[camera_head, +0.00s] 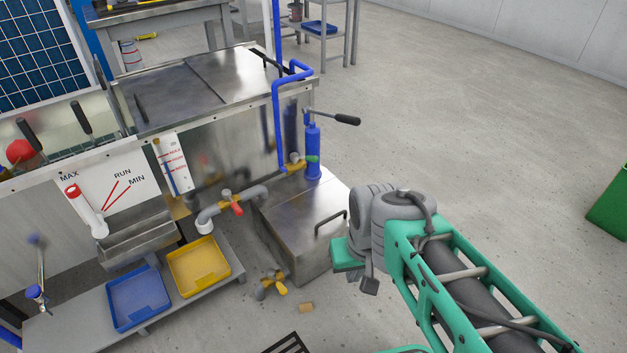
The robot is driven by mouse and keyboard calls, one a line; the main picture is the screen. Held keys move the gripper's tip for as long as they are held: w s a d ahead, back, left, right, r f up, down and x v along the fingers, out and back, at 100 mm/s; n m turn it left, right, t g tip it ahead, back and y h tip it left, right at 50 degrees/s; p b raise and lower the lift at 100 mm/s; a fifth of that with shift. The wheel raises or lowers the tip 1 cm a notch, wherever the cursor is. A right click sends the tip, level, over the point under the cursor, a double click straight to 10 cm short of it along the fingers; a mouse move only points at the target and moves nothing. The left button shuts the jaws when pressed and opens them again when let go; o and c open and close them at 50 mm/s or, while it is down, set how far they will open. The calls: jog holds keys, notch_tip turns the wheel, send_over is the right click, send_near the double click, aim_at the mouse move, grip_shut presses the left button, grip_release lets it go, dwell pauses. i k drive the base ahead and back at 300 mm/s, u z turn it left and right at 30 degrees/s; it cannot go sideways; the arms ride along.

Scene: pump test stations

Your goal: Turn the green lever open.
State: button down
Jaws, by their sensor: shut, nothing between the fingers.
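A red-handled valve (237,208) and a yellow-handled valve (281,287) are lower left. A black pump handle (347,119) sticks out above the lever. A steel box (300,225) stands below it. Blue (138,299) and yellow (198,266) trays lie left.

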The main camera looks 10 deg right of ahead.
aim_at(295, 157)
jog(key=u, duration=0.6)
jog(key=k, duration=0.1)
jog(key=z, duration=1.35)
jog(key=i, duration=0.65)
jog(key=u, duration=2.6)
